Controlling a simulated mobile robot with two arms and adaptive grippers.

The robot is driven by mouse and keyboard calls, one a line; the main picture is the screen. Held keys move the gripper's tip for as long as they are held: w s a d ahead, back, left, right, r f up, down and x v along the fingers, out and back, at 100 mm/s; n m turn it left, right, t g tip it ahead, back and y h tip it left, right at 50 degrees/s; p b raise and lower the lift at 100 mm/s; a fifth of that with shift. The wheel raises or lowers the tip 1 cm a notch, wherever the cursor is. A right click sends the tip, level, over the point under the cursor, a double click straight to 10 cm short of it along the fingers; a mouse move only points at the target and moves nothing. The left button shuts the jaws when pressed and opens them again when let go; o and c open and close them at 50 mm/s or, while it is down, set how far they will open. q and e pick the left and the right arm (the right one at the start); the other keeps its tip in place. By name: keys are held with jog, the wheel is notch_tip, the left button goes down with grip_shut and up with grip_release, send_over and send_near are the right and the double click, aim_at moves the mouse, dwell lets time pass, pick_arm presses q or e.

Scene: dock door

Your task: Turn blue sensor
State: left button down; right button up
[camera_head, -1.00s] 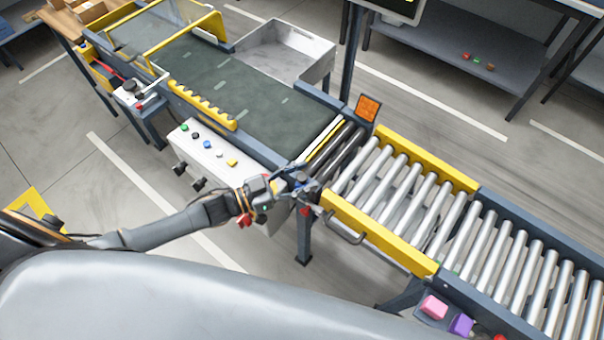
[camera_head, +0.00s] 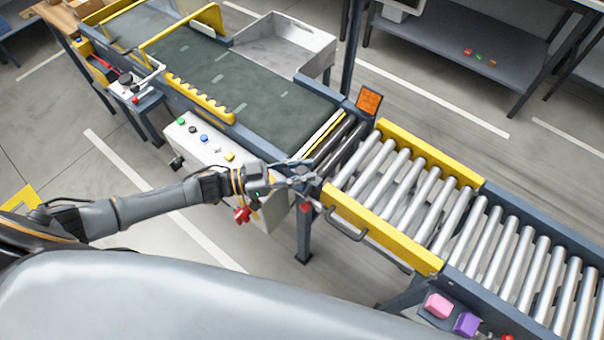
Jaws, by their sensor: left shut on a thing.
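My left gripper (camera_head: 302,180) reaches in from the left to the near side of the line, where the belt conveyor meets the roller conveyor. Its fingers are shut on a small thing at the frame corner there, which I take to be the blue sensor. The fingers cover most of it, so its colour and the way it faces cannot be made out. My right gripper is not in view.
A white control box (camera_head: 205,143) with coloured buttons hangs beside the belt (camera_head: 240,80). A yellow guard rail (camera_head: 380,228) with a handle edges the rollers (camera_head: 430,200). An orange panel (camera_head: 369,101) stands beyond. Pink (camera_head: 438,305) and purple (camera_head: 466,324) blocks lie at lower right.

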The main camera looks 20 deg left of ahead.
pick_arm(q)
jog(key=shift+m+g+h, duration=0.3)
jog(key=shift+m+g, duration=0.1)
jog(key=shift+g, duration=0.2)
dwell(0.8)
jog(key=c, duration=1.1)
grip_release()
jog(key=shift+a, duration=0.1)
jog(key=v, duration=1.2)
